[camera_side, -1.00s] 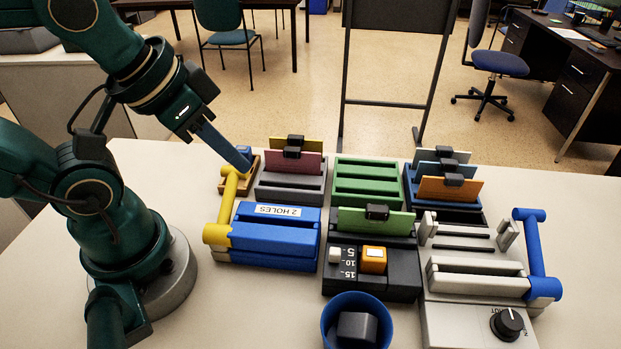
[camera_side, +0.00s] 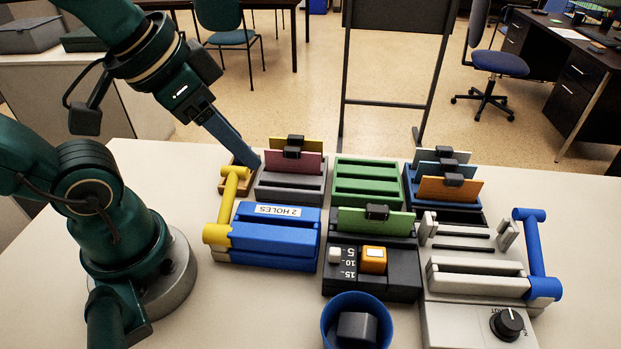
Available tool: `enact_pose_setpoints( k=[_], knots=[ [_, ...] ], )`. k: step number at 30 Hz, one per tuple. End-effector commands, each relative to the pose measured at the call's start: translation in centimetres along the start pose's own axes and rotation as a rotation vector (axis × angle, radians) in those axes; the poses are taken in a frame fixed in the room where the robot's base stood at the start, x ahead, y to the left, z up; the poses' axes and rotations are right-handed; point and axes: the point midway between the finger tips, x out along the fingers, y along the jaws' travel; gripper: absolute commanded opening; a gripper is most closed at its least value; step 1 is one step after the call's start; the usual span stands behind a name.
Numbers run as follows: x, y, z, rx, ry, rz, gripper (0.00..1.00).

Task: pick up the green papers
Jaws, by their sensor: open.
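The green papers (camera_side: 350,222) stand upright in a slot of the black device (camera_side: 372,282) with the white and orange buttons, at the middle of the table. A black clip (camera_side: 377,212) sits on their top edge. My gripper (camera_side: 252,162) is up and to the left of them, above the back left of the table by the grey holder. It is apart from the green papers and nothing shows in it. The gap between its fingers is hard to see from this side.
A grey holder (camera_side: 290,186) bears pink and yellow sheets. A green slotted tray (camera_side: 366,196) is empty. Blue and orange sheets (camera_side: 450,188) stand at right. A blue hole punch (camera_side: 268,250) with a yellow handle and a grey device (camera_side: 475,278) with a blue handle flank the black device.

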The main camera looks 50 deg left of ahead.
Motion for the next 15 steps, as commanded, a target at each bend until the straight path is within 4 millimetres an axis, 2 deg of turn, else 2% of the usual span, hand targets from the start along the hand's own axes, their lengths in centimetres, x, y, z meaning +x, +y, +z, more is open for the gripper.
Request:
enact_pose_setpoints(
  k=[3, 7, 11, 15],
  knots=[
    [-1.0, 0.3, -2.6, 0.087, -0.03, 0.018, 0.56],
    [-1.2, 1.2, -5.5, 0.196, -0.082, 0.047, 0.56],
    [-0.6, 2.5, -8.1, 0.303, -0.14, 0.08, 0.56],
    [1.1, 4.3, -10.3, 0.411, -0.205, 0.116, 0.56]
  ],
)
